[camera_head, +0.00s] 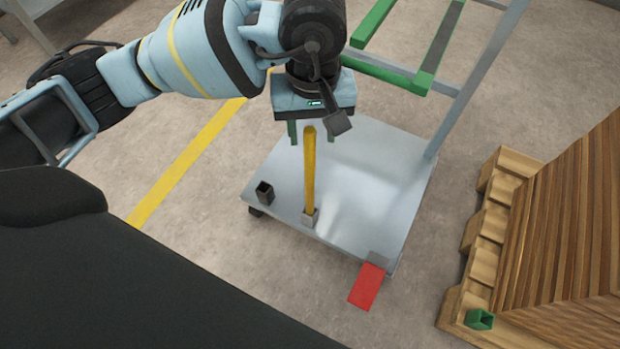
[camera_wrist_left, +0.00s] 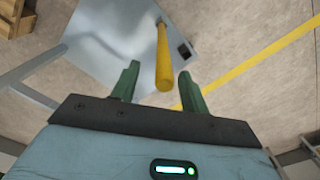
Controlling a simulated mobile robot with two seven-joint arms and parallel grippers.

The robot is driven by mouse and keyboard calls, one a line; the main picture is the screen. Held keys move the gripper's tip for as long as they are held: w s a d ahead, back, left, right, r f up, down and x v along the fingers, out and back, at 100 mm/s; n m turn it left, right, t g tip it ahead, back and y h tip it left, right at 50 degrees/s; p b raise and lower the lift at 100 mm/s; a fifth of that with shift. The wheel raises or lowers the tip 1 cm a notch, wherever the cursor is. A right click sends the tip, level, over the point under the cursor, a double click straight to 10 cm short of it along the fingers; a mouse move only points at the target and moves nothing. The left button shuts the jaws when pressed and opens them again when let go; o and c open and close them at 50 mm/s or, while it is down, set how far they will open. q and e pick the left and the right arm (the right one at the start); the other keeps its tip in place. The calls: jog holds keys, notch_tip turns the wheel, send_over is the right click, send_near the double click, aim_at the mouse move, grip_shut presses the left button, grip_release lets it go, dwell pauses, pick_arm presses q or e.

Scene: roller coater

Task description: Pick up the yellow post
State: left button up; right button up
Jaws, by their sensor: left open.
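The yellow post (camera_head: 309,172) stands upright in a small square socket near the front edge of a grey cart platform (camera_head: 260,190). In the left wrist view the post (camera_wrist_left: 163,60) rises toward the camera, its rounded top lying between the two green fingers. My left gripper (camera_head: 309,133) points down above the cart with its fingers apart, around or just behind the post's top. The left gripper (camera_wrist_left: 158,84) also shows in the wrist view, open and empty. I cannot tell whether a finger touches the post. My right gripper is not in view.
An empty dark socket (camera_head: 264,192) sits left of the post. A red piece (camera_head: 367,286) projects from the cart's front corner. A green frame (camera_head: 425,65) stands at the cart's back. A wooden pallet stack (camera_head: 560,230) with a green bracket (camera_head: 479,319) is at right.

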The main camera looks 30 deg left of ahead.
aim_at(310, 147)
pick_arm(q)
jog(key=f, duration=0.1)
jog(key=f+b, duration=0.1)
jog(key=f, duration=0.1)
jog(key=f+b, duration=0.1)
jog(key=shift+s+a+f, duration=0.1)
jog(key=shift+a+f, duration=0.15)
jog(key=shift+f, duration=0.25)
jog(key=shift+r, duration=0.1)
grip_shut()
